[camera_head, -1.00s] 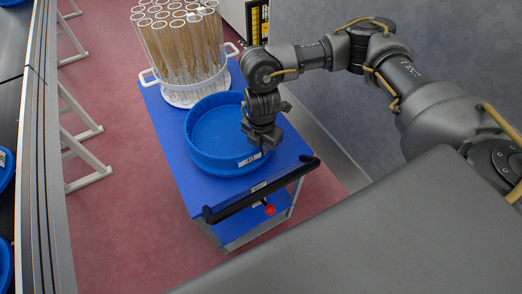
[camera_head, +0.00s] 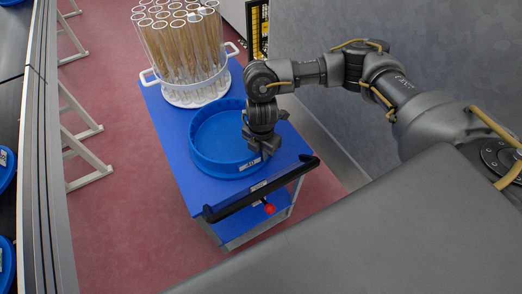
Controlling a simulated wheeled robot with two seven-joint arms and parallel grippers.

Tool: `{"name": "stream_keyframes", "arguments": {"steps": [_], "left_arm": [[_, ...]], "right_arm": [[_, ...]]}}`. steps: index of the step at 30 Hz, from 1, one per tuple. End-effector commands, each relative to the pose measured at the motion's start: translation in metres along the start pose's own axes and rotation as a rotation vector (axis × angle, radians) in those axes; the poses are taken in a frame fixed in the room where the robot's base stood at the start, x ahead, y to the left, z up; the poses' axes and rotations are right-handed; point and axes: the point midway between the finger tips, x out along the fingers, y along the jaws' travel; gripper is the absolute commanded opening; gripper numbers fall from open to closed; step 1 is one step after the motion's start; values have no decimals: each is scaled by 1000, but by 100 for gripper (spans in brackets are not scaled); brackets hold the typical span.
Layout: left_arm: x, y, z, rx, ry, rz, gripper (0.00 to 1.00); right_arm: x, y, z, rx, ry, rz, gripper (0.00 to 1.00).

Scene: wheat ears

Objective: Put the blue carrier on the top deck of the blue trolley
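The blue carrier (camera_head: 222,138) is a round, shallow, empty tray with a pale label on its near side. It is level over the front half of the blue trolley's top deck (camera_head: 205,190), behind the black handle. I cannot tell whether its base touches the deck. My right gripper (camera_head: 262,150) points down at the carrier's right rim and appears shut on it; its fingertips are partly hidden. My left gripper is out of view.
A white round rack (camera_head: 196,94) with two handles holds many wheat-filled clear tubes on the deck's far half, close behind the carrier. A black push handle (camera_head: 262,190) crosses the near end. A grey wall (camera_head: 440,40) stands to the right, a dark conveyor at left.

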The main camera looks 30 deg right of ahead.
Motion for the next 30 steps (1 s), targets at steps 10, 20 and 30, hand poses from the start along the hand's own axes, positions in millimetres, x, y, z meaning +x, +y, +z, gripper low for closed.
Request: {"name": "stream_keyframes", "arguments": {"steps": [10, 20, 30], "left_arm": [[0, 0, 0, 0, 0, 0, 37], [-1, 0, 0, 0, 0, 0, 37], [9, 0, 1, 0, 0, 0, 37]], "right_arm": [[0, 0, 0, 0, 0, 0, 34], [-34, 2, 1, -4, -3, 6, 34], [-99, 1, 1, -2, -3, 4, 34]]}}
